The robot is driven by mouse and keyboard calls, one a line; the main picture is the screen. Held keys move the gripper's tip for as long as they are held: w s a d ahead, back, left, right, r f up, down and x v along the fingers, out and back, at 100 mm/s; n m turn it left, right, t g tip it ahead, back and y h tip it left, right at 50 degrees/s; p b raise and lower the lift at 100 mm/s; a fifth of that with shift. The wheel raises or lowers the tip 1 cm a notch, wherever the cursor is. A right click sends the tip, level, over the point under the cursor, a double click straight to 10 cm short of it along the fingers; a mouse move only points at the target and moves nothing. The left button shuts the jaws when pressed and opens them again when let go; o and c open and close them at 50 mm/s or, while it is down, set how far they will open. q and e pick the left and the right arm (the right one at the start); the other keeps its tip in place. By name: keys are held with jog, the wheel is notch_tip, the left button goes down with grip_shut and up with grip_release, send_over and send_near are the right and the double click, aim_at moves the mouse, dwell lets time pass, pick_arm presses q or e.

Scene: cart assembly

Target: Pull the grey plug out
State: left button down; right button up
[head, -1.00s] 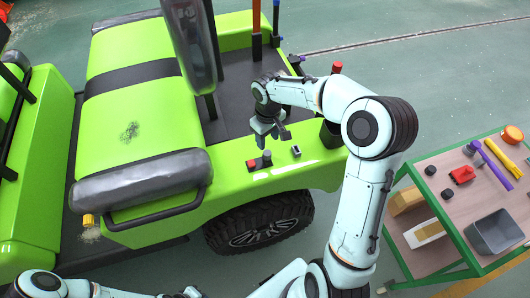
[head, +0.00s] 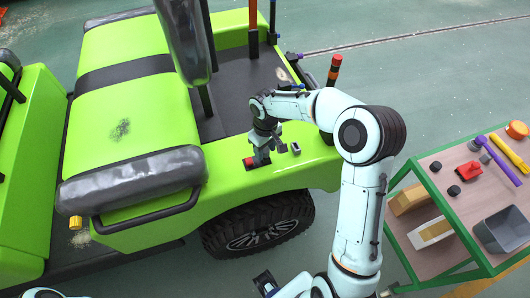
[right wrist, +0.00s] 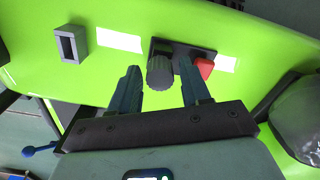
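The grey plug (right wrist: 160,73) is a round ribbed knob on a black plate (right wrist: 183,52) on the green cart body. A red button (right wrist: 205,67) sits beside it on the same plate. My right gripper (right wrist: 163,79) is open in the right wrist view, with its fingertips on either side of the plug; I cannot tell whether they touch it. In the head view the right gripper (head: 262,158) comes down over the plate and hides the plug, while the red button (head: 248,163) shows to its left.
A grey rectangular socket (right wrist: 72,44) stands near the plug, also in the head view (head: 295,149). A black wheel (head: 257,222) is below. A parts table (head: 463,190) with a grey bin (head: 502,230) stands at right. A dark seat edge (right wrist: 298,115) lies close by.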

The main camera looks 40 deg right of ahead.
aim_at(265, 150)
grip_shut()
pick_arm(q)
jog(key=shift+w+r, duration=0.15)
jog(key=shift+r, duration=0.1)
pick_arm(e)
jog(key=shift+r, duration=0.35)
